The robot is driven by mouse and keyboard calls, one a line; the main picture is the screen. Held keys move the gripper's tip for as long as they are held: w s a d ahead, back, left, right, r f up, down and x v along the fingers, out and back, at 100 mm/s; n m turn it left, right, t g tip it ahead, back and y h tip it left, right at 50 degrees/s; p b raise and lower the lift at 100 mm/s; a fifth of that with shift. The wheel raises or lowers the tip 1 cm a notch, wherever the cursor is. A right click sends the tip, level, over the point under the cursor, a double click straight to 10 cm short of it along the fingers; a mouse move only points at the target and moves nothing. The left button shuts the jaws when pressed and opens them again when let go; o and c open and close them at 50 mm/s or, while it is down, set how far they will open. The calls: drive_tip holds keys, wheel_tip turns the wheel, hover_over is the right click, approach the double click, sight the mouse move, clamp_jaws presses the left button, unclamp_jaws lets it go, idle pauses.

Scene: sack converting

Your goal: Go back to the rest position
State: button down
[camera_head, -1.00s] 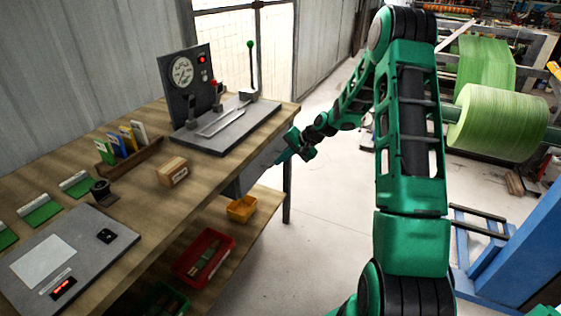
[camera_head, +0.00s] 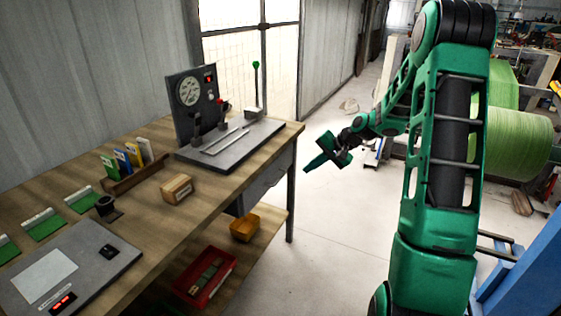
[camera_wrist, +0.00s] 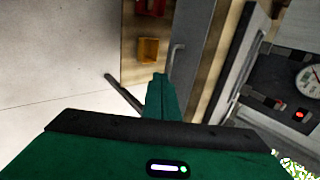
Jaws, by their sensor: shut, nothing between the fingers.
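My gripper (camera_head: 313,164) is in the air over the floor, just right of the workbench's right end in the head view. It is apart from the bench and from everything on it. In the wrist view my gripper's green fingers (camera_wrist: 161,88) are together with nothing between them. My green arm runs from the right side of the head view up and then down to the gripper.
The wooden workbench (camera_head: 225,196) carries a gauge panel (camera_head: 193,92), a small wooden box (camera_head: 176,188) and card holders. Yellow (camera_head: 244,228) and red (camera_head: 205,278) bins sit on its lower shelf. Green rolls (camera_head: 514,140) stand at right. The floor (camera_head: 325,240) between is clear.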

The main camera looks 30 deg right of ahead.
drive_tip(key=s+a+r+n+g+h, duration=0.1)
drive_tip(key=s+a+r+g, duration=0.1)
drive_tip(key=s, duration=1.2)
drive_tip(key=s+a+r+n+g+h, duration=0.1)
drive_tip(key=s+r, duration=0.4)
drive_tip(key=s, duration=0.9)
drive_tip(key=s+a+r+n+g+h, duration=0.2)
drive_tip(key=s+a+r+g, duration=0.1)
drive_tip(key=s, duration=1.1)
drive_tip(key=shift+r+h, duration=0.4)
